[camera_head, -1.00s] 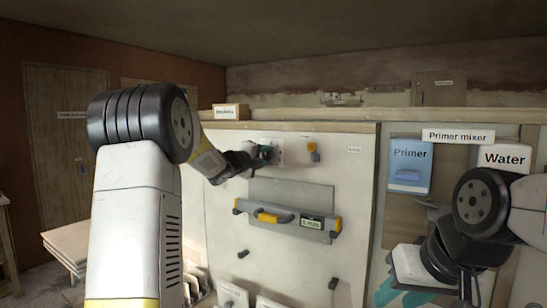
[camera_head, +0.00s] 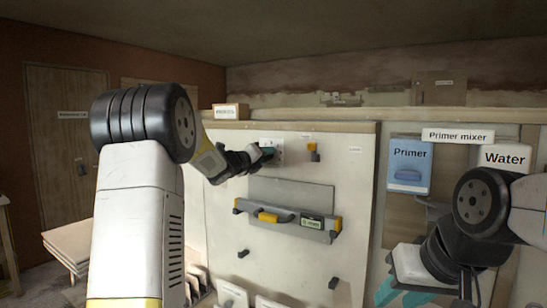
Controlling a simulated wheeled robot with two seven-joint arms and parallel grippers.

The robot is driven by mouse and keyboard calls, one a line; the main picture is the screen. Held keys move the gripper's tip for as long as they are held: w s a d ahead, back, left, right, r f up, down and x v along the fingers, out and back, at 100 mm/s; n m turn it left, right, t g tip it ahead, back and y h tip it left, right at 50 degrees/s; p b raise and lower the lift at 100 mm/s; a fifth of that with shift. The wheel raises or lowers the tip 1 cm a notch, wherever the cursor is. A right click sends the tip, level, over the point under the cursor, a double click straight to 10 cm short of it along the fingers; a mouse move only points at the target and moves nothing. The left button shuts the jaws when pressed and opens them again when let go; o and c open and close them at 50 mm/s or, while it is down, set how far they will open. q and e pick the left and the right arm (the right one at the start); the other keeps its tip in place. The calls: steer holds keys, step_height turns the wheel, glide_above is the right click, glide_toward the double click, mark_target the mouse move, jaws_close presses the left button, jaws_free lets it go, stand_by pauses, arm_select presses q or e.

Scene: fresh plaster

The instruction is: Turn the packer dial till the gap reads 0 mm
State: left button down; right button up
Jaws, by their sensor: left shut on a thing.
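My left gripper (camera_head: 267,152) is at a small pale plate (camera_head: 278,146) high on the white board, shut on what I take to be the packer dial, mostly hidden by the fingers. Below hangs a grey level-like bar (camera_head: 290,227) with yellow parts, in front of a grey panel. A small display (camera_head: 312,222) sits near its right end; its reading is too small to tell for sure. My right gripper (camera_head: 402,291), with teal fingers apart, is low at the right, away from the board's fittings, and looks empty.
Dark pegs (camera_head: 333,283) stick out of the board. A blue Primer pack (camera_head: 409,166) and a Water sign (camera_head: 504,157) are at the right. Boards (camera_head: 68,243) lie stacked at the left.

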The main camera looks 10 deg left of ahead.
arm_select(q)
steer(key=shift+f, duration=0.2)
steer(key=c, duration=0.9)
jaws_free()
steer(key=shift+r, duration=0.1)
steer(key=shift+s, duration=0.1)
steer(key=v, duration=0.7)
steer(key=shift+s, duration=0.3)
steer(key=shift+a, duration=0.15)
